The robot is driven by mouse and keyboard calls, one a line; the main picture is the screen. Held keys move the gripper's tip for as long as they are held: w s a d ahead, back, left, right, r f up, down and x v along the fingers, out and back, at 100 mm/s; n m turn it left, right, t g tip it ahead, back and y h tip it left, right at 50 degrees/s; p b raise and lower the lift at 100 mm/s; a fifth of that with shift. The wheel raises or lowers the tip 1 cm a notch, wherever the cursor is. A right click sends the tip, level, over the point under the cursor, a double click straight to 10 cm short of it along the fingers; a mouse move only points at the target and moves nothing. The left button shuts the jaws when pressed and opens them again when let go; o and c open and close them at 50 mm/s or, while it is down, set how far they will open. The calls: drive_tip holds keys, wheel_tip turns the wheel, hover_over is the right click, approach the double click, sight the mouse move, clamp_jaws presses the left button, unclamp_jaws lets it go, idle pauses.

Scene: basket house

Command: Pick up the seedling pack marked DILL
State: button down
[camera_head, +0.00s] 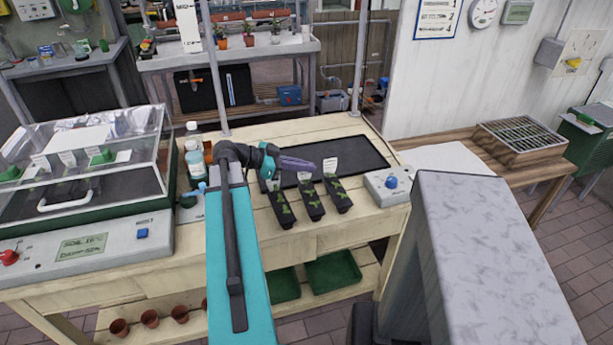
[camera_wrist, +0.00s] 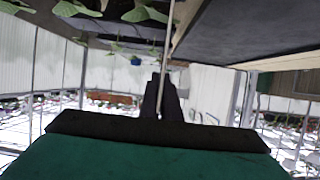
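Three black seedling packs with green leaves stand side by side on the wooden bench: a left one (camera_head: 282,207), a middle one (camera_head: 311,202) and a right one (camera_head: 338,195). Each has a white tag at its back end; the lettering is too small to read, so I cannot tell which is DILL. My gripper (camera_head: 314,166) points right, just above the middle pack's tag and left of the right pack's tag. The wrist view shows its dark fingers (camera_wrist: 161,85) close together, a thin pale strip between them. Whether they grip it is unclear. Leaves (camera_wrist: 140,12) hang at the top.
A black tray (camera_head: 365,152) lies behind the packs. A grey box with a blue knob (camera_head: 389,186) stands to their right. A clear-lidded propagator (camera_head: 80,170) and bottles (camera_head: 194,160) are to the left. A slatted crate (camera_head: 520,138) sits on the right-hand table.

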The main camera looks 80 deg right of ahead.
wheel_tip(320, 180, up, 18)
drive_tip(key=b, duration=0.2)
idle(0.8)
idle(0.6)
